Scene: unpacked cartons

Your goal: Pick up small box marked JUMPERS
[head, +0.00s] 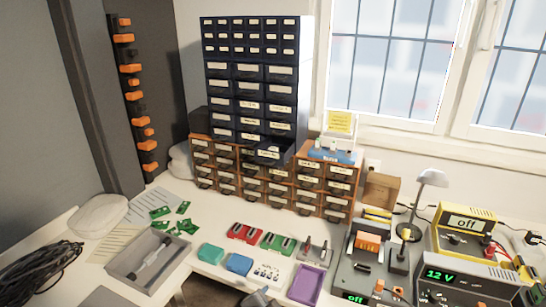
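No box with a readable JUMPERS marking shows; the lettering on the small items is too small to read. Several small boxes and trays lie along the front of the bench: a teal box (211,253), a blue box (238,264), a white piece with dark marks (267,272) and a purple tray (305,284). A red box (244,232) and a green box (277,243) lie just behind them. Neither of my grippers can be made out. A grey shape at the bottom edge is cut off, and I cannot tell what it is.
A grey tray (150,262) and green boards (184,208) lie left, near a dark cable coil (40,275). A lamp (432,178) and powered instruments (470,240) crowd the right.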

